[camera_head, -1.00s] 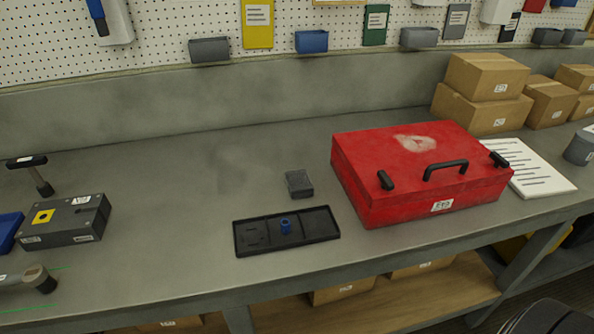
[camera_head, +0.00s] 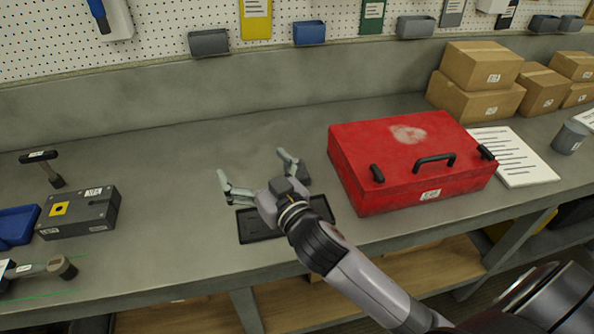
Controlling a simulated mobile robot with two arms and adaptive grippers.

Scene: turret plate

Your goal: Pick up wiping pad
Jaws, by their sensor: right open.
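The wiping pad looks to be the small dark grey block (camera_head: 304,173) on the bench, behind the black tray (camera_head: 262,230) and left of the red toolbox. It is mostly hidden behind a finger of my right gripper. My right gripper (camera_head: 252,165) is open and empty, with its fingers spread above the tray and pointing to the back of the bench. Its right finger is beside or in front of the pad; I cannot tell whether they touch. My left gripper is not in view.
A red toolbox (camera_head: 405,165) stands close to the right of the gripper. A dark grey box (camera_head: 80,213) with a yellow label, a blue bin (camera_head: 18,228) and hand tools lie at the left. Cardboard boxes (camera_head: 480,99) stand at the back right. The back left bench is clear.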

